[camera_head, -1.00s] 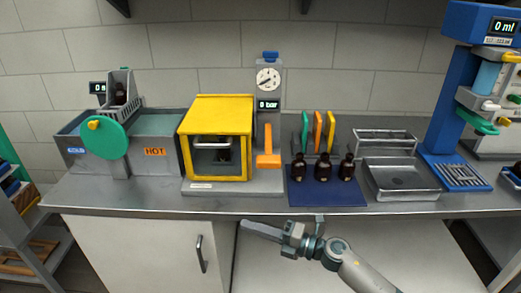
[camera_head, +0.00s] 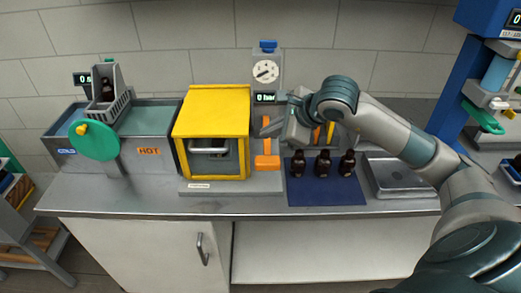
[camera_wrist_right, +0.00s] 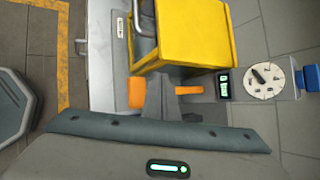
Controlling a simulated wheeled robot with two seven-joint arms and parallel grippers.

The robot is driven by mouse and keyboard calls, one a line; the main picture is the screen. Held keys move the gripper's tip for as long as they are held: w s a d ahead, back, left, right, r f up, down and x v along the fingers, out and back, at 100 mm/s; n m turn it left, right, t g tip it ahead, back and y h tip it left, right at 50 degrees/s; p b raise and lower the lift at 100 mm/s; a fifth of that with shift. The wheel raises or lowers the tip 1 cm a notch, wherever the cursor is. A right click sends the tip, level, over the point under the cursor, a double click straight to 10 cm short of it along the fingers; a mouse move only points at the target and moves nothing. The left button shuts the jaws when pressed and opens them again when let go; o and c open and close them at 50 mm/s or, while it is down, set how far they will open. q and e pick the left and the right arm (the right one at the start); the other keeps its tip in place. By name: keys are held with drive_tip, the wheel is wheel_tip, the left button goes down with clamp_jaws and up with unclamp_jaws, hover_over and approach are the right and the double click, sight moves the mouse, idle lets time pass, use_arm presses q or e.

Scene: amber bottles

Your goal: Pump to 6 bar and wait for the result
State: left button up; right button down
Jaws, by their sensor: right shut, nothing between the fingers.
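The pump column (camera_head: 258,88) stands right of the yellow chamber (camera_head: 213,108), with a round dial (camera_head: 266,72), a blue knob (camera_head: 268,46) on top and a display (camera_head: 265,98) that appears to read 0 bar. My left gripper is not in view.
Three dark bottles (camera_head: 323,163) stand on a blue mat (camera_head: 325,192) below my right forearm. A metal tray (camera_head: 395,184) lies to their right. A water bath (camera_head: 150,135) with a green wheel (camera_head: 94,141) stands left. The counter's front edge is clear.

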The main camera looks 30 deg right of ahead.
sight(271, 162)
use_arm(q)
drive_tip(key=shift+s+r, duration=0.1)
use_arm(e)
drive_tip(key=shift+w+d+r+h, duration=0.2)
drive_tip(key=shift+d+r+h, duration=0.2)
drive_tip(key=shift+d+r, duration=0.3)
drive_tip(key=shift+a+f, duration=0.1)
drive_tip(key=shift+a, duration=0.05)
